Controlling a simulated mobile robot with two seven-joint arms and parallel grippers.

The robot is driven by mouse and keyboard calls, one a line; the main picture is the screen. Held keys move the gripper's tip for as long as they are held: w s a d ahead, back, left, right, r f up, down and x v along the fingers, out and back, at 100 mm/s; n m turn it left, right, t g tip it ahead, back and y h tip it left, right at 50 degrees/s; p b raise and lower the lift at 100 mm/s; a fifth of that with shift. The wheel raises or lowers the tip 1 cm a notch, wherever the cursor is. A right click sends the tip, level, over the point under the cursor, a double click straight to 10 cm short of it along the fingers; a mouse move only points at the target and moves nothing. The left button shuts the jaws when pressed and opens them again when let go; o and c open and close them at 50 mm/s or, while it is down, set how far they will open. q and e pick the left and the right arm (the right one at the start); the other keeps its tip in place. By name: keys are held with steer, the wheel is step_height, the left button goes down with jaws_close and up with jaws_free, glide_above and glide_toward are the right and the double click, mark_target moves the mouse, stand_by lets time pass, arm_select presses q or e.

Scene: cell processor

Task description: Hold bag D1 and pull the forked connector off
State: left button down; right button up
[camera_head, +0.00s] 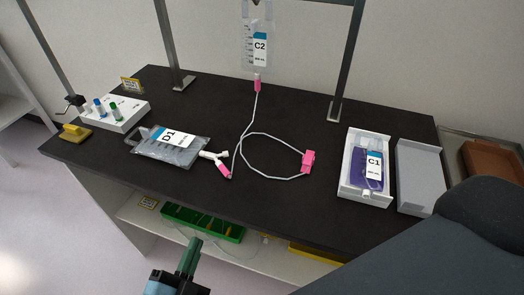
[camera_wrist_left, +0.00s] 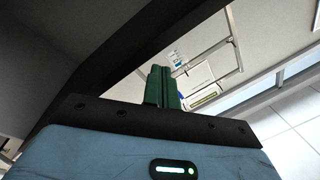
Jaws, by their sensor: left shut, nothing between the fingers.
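Bag D1 (camera_head: 170,145) lies flat on the dark table at the left, a clear bag with a white and blue label. The white forked connector (camera_head: 215,155) sits at the bag's right end, with a pink piece (camera_head: 225,171) on one branch. Whether it is still seated in the bag's port is too small to tell. My left gripper (camera_head: 193,243) is in front of and below the table's front edge, well apart from the bag. It is shut and empty; its green fingers (camera_wrist_left: 161,87) are together in the left wrist view. My right gripper is not in view.
Thin tubing loops from the connector to a pink clamp (camera_head: 308,161) and up to hanging bag C2 (camera_head: 258,45). Bag C1 (camera_head: 371,168) lies in a white tray (camera_head: 347,185) at the right. A white rack (camera_head: 122,117) stands at the left. A green bin (camera_head: 213,224) sits on the lower shelf.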

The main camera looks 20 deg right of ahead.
arm_select(q)
steer(key=s+a+f+n+g+y, duration=0.1)
steer(key=s+a+f+n+y, duration=0.3)
steer(key=f, duration=0.3)
steer(key=s+a+f+n+g+y, duration=0.2)
steer(key=s+a+f+n+y, duration=0.1)
steer(key=s+a+f+n, duration=0.25)
steer(key=s+a+f+n+g+y, duration=0.1)
steer(key=s+a+f+n+g, duration=0.1)
steer(key=s+a+f, duration=0.2)
steer(key=s+a+f+n+g+y, duration=0.1)
steer(key=s+a+f+n+g, duration=0.1)
steer(key=s+a+f, duration=0.3)
steer(key=s+f+n, duration=0.1)
steer(key=s, duration=0.3)
steer(key=shift+n+y, duration=0.35)
steer(key=shift+y, duration=0.05)
